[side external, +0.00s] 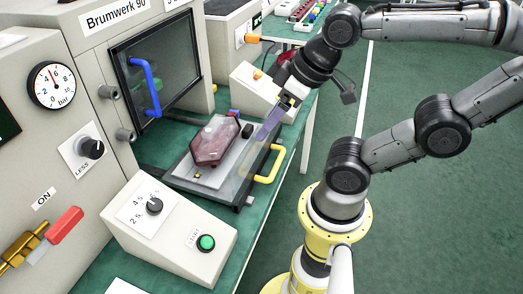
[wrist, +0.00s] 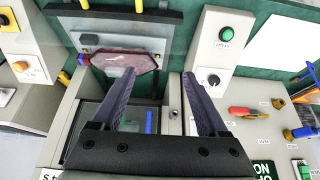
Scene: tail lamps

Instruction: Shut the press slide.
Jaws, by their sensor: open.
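The press slide (side external: 190,176) is a grey plate standing out in front of the press on the green bench, with a yellow handle (side external: 270,165) at its outer end. A dark red tail lamp (side external: 214,142) lies on the plate. It also shows in the wrist view (wrist: 125,61), with the slide (wrist: 110,26) around it. My gripper (side external: 262,138) is above the handle end of the slide, apart from the lamp. In the wrist view my gripper (wrist: 160,72) has its two purple fingers spread with nothing between them. Contact with the handle cannot be told.
The press has a dark window (side external: 165,60) with a blue handle (side external: 146,87). A control box with a green button (side external: 206,243) stands beside the slide. Another sloped box (side external: 258,85) stands on the far side. Open floor lies to the right of the bench.

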